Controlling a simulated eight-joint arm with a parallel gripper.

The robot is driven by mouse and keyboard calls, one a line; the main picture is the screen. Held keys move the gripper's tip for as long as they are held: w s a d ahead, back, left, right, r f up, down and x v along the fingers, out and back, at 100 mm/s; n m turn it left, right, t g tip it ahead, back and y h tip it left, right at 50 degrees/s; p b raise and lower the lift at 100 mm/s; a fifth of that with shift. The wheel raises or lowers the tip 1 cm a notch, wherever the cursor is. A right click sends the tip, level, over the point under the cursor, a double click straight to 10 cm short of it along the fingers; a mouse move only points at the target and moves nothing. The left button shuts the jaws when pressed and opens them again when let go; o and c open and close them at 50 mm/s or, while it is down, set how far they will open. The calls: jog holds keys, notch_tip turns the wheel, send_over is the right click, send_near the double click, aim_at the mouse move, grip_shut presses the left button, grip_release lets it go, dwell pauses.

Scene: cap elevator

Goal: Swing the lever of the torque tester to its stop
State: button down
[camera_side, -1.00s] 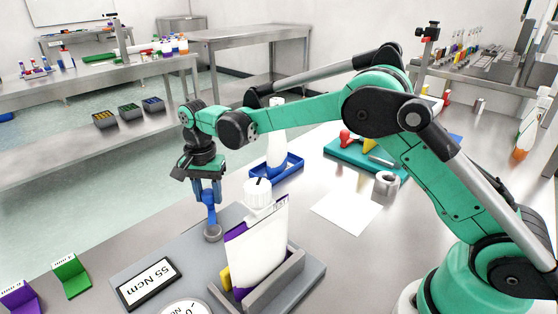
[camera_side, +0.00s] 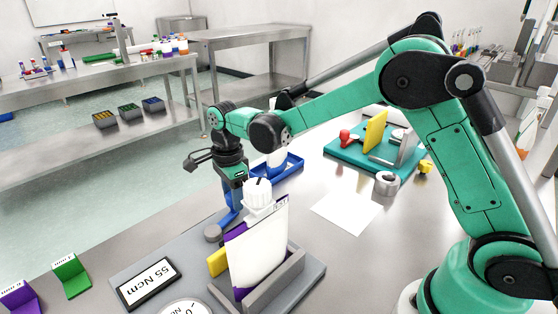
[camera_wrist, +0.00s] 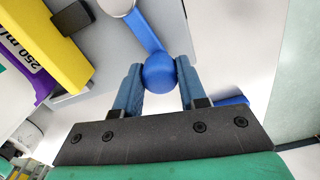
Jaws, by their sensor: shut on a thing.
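The torque tester (camera_side: 190,243) is a grey base with a 55 Ncm display and a dial, partly cut off by the lower edge. Its blue lever (camera_wrist: 147,34) runs from a round grey hub (camera_side: 213,233) to a blue ball knob (camera_wrist: 159,73). My gripper (camera_wrist: 159,78) is shut on the knob, one blue finger on each side. In the side view my gripper (camera_side: 231,207) is low behind the hub, left of the bottle; the bottle partly hides the lever area. A white bottle (camera_side: 260,250) with a purple label and white cap stands upright in the tester's holder.
A yellow piece (camera_side: 217,262) sits beside the bottle. A blue tray (camera_side: 290,166) is behind my gripper. A teal fixture (camera_side: 345,152), a metal ring (camera_side: 387,183) and a white sheet (camera_side: 346,211) lie to the right. Green (camera_side: 71,276) and purple (camera_side: 20,296) stands are front left.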

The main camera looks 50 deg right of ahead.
jog(key=shift+s+m, duration=0.7)
jog(key=shift+m, duration=0.6)
jog(key=shift+c, duration=2.4)
grip_release()
jog(key=shift+r, duration=0.1)
notch_tip(320, 180, up, 6)
jog(key=shift+f, duration=0.25)
jog(key=shift+s+d, duration=0.1)
